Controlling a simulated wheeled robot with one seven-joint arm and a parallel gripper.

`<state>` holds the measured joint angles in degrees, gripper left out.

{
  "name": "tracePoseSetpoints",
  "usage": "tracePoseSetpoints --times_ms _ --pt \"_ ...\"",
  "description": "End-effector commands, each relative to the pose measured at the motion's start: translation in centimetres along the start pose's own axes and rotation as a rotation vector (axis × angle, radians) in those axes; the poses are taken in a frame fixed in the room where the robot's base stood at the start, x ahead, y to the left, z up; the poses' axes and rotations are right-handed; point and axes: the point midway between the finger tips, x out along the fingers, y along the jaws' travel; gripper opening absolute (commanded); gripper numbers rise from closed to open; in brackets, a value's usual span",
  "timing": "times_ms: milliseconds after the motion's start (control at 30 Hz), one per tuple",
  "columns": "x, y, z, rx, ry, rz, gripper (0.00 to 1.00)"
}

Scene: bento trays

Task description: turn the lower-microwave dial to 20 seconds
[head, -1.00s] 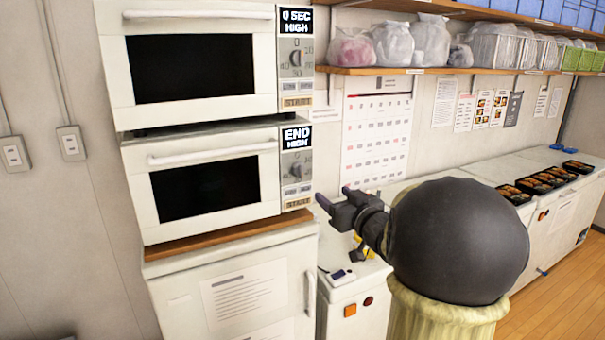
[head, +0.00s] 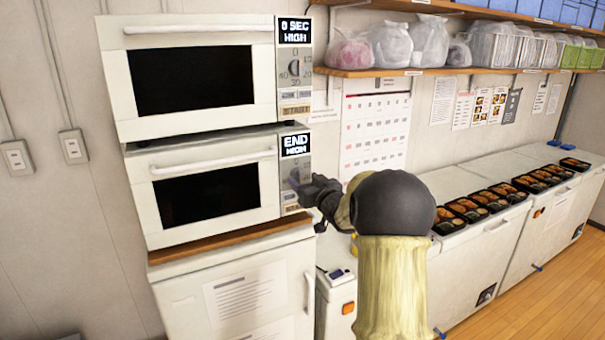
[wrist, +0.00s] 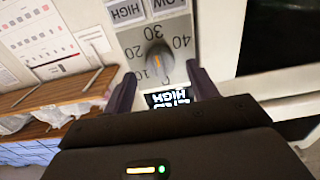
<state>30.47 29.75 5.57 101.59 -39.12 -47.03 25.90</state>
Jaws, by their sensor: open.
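In the head view my gripper (head: 300,184) is at the control panel and largely covers the dial.
The upper microwave (head: 112,70), showing 0 SEC HIGH, sits above. The lower microwave's door handle (head: 215,160) is left of the panel. A shelf with bags (head: 390,45) juts out at upper right. Bento trays (head: 500,195) line the white counter at right.

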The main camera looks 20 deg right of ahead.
Motion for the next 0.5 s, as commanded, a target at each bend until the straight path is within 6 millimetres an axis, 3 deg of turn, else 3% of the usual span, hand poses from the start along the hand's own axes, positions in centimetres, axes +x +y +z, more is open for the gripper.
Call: tracePoseSetpoints --times_ms 200,500 --pt "2.1 0.0 -0.1 0.001 -0.001 0.0 0.58" --pt "2.2 -0.1 0.0 0.0 0.0 -0.002 0.56"
